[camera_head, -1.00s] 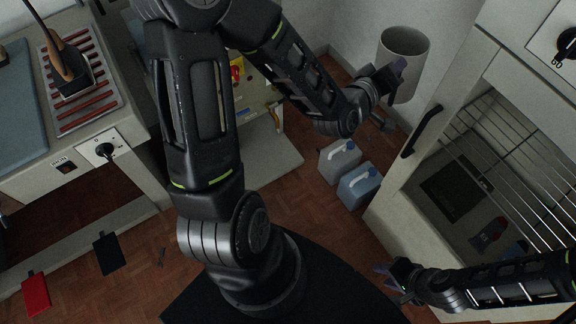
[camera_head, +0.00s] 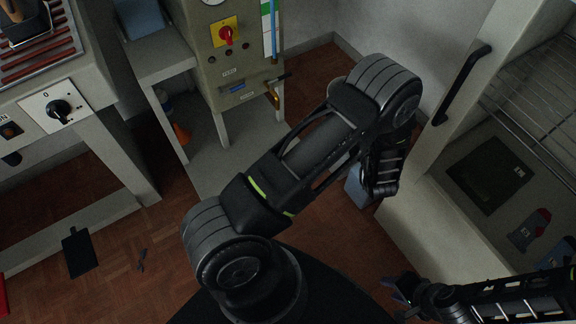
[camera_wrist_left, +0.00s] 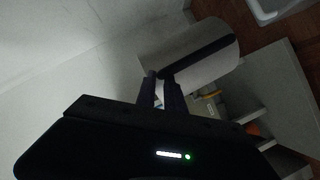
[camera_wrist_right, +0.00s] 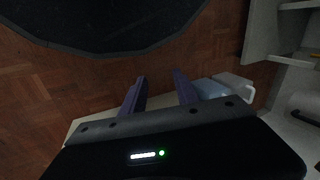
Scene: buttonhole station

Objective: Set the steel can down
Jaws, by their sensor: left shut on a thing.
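The steel can (camera_wrist_left: 195,55) is a pale grey cylinder lying tilted in the left wrist view. My left gripper (camera_wrist_left: 161,88) is shut on its edge. Whether the can touches anything below is hidden. My right gripper (camera_head: 399,290) is at the lower right of the head view. The right wrist view shows its two fingers (camera_wrist_right: 160,92) apart with nothing between them.
A grey stand with a red-and-yellow switch (camera_head: 226,33) and low shelf is at upper centre. A blue jug (camera_head: 356,188) is partly behind my left arm. A cabinet with a wire rack (camera_head: 530,105) is at right. A black tag (camera_head: 79,252) lies on the floor.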

